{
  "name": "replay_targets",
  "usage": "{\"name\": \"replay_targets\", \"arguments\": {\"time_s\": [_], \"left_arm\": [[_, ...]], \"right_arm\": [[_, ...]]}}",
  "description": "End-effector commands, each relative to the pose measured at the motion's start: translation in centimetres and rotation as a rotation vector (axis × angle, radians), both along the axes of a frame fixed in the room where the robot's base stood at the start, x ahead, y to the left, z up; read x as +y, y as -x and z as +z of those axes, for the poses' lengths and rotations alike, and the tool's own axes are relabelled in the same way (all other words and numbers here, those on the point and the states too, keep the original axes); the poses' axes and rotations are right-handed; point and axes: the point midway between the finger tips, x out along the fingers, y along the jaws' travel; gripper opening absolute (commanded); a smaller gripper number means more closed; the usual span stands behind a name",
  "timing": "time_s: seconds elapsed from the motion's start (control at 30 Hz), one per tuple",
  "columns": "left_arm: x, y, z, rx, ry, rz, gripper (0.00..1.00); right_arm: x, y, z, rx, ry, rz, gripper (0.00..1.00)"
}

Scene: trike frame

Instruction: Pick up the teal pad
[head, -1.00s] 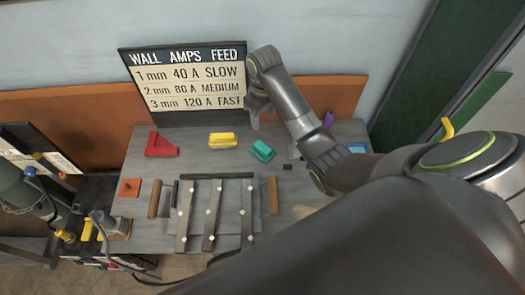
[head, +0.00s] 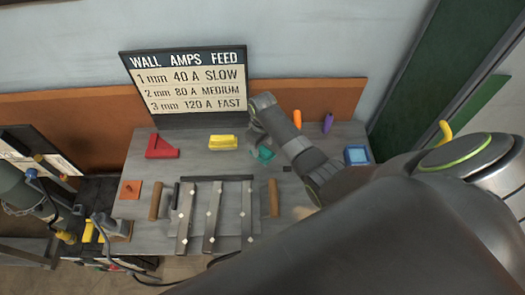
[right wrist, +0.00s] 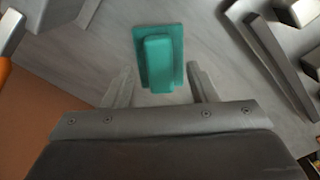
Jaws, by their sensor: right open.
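The teal pad (head: 265,154) lies on the grey table right of the yellow block, partly hidden by my right gripper in the head view. In the right wrist view the teal pad (right wrist: 158,58) is a flat plate with a raised grip block on top. My right gripper (right wrist: 160,88) is open and empty, its two fingers either side of the pad's near end, with the pad mostly beyond the tips. In the head view my right gripper (head: 257,132) hangs over the table just behind the pad. My left gripper is not in view.
A yellow block (head: 222,142) and red angled block (head: 162,147) lie to the left. Steel bars (head: 214,215) lie in front. A blue box (head: 356,154) stands right; orange (head: 297,118) and purple (head: 328,123) items are behind. A sign board (head: 188,85) stands at the back.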

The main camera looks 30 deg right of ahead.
Motion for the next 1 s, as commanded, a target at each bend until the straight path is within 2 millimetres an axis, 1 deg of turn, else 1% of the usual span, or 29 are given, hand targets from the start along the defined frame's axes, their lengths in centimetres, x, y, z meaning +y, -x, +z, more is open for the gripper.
{"name": "replay_targets", "arguments": {"time_s": [0.03, 0.13, 0.37, 0.47, 0.73, 0.77, 0.8, 1.0], "left_arm": [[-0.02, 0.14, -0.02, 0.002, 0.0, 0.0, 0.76], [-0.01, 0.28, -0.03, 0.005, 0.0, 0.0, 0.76], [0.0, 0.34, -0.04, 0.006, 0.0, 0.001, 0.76], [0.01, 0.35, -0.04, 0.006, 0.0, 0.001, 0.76], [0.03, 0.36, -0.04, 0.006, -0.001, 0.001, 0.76], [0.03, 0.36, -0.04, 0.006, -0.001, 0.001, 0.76], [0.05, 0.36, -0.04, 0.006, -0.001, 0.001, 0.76], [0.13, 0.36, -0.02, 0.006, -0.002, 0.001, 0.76]], "right_arm": [[0.03, 0.02, -0.44, 0.001, -0.001, 0.0, 0.53], [0.02, 0.01, -0.89, 0.0, 0.0, 0.0, 0.53], [0.01, 0.0, -0.98, -0.001, 0.001, 0.0, 0.53], [0.01, 0.0, -0.97, -0.001, 0.001, 0.0, 0.41], [0.01, 0.01, -0.97, -0.001, 0.0, 0.0, 0.06], [0.01, 0.0, -0.95, -0.001, 0.001, 0.0, 0.04], [0.0, 0.0, -0.95, -0.001, 0.001, 0.0, 0.0], [0.01, -0.02, -0.8, -0.001, 0.001, 0.0, 0.0]]}}
